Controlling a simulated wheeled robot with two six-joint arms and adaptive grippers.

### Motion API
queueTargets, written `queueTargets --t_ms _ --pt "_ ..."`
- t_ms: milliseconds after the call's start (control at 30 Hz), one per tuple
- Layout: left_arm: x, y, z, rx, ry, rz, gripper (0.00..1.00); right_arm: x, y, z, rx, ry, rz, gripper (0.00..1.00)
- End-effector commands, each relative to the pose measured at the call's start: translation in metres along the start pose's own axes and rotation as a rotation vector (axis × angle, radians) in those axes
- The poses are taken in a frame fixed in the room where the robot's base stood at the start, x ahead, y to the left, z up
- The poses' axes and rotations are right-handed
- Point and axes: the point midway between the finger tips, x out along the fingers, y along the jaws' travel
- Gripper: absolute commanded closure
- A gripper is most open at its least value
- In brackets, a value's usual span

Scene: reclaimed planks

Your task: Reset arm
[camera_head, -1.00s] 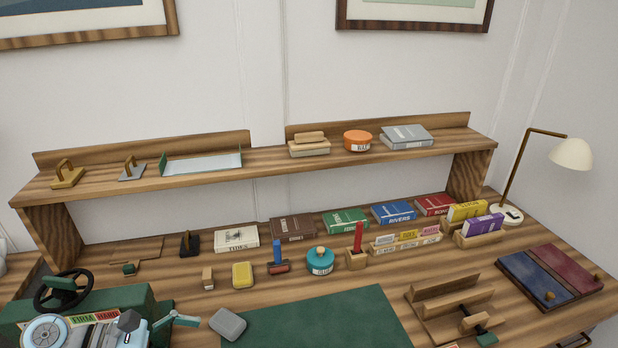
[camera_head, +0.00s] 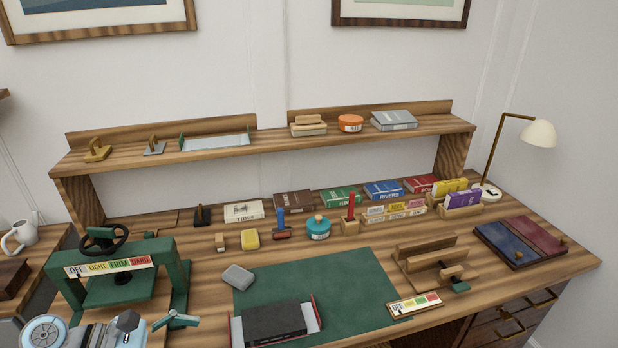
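My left arm's gripper (camera_head: 177,320) is in the bottom left of the head view, with teal finger parts beside a grey-blue wrist. It is in front of the green press (camera_head: 120,289) with a black handwheel, and left of the green desk mat (camera_head: 345,285). Nothing shows in its fingers, but their spacing is unclear from this angle. My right gripper is out of view.
A dark book (camera_head: 275,322) lies in a tray at the mat's front edge. Books and stamps line the desk's back under a shelf (camera_head: 275,145). The mat's middle is clear. A lamp (camera_head: 538,134) stands right.

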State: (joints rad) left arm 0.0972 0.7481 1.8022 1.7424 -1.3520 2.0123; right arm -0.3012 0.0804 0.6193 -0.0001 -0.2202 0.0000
Motion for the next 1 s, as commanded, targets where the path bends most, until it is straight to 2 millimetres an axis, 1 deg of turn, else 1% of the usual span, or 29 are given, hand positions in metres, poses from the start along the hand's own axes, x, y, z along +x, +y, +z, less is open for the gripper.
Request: queueTargets --t_ms 100,267,367,467,633,733,833,967,1000 --pt "0.012 -0.009 -0.012 0.098 0.044 -0.008 0.02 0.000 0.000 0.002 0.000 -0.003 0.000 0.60" --pt "0.030 -0.022 -0.032 0.263 0.118 -0.025 0.02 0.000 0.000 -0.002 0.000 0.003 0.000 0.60" --pt "0.040 -0.033 -0.047 0.390 0.173 -0.040 0.02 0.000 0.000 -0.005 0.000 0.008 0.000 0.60" --pt "0.051 -0.047 -0.065 0.554 0.244 -0.062 0.02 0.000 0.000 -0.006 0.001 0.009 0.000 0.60" --pt "0.067 -0.075 -0.100 0.920 0.406 -0.133 0.02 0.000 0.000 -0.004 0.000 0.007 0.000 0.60" --pt "0.069 -0.091 -0.119 1.145 0.517 -0.199 0.02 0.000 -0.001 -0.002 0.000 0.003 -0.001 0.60" --pt "0.065 -0.105 -0.134 1.356 0.632 -0.286 0.02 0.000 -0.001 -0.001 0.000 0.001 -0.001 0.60" --pt "0.050 -0.123 -0.148 1.593 0.786 -0.440 0.02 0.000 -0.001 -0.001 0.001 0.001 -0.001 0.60" --pt "0.043 -0.129 -0.152 1.655 0.833 -0.500 0.02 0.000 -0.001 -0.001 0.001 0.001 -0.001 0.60"
